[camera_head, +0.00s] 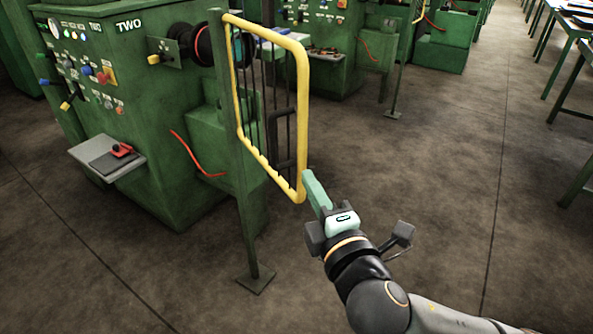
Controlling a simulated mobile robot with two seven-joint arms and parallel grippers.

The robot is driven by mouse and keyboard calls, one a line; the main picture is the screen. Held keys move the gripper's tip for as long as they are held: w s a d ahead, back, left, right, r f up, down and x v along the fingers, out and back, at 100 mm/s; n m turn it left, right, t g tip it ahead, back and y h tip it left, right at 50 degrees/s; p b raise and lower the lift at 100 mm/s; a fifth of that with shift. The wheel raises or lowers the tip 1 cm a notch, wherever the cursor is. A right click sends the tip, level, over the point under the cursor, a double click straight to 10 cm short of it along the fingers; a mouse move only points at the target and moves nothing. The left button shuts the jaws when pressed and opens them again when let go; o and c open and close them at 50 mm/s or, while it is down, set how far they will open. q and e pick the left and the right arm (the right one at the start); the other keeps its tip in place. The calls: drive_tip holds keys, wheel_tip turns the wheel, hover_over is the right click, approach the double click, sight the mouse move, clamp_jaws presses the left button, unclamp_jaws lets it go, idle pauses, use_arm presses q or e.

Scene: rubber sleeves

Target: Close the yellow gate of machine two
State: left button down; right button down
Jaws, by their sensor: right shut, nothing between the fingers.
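Machine two (160,130) is a green machine on the left, with TWO in white letters on its upper front. Its yellow gate (304,100) is a tall frame with dark bars, hinged on a green post (240,180). The gate stands swung out from the machine, towards the right of the view. My right gripper (313,182) is shut and empty. Its fingertips are at the gate's lower outer corner; I cannot tell whether they touch the frame. My left gripper is not in view.
A control panel (85,65) with coloured knobs is on the machine's left side, above a small grey shelf (90,158) holding a red object. More green machines (440,40) stand behind. Green tables (575,55) line the right. The brown floor (440,180) is open on the right.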

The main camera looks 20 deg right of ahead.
sight(294, 152)
drive_tip(key=w+b, duration=0.2)
drive_tip(key=w, duration=0.8)
drive_tip(key=shift+d, duration=0.15)
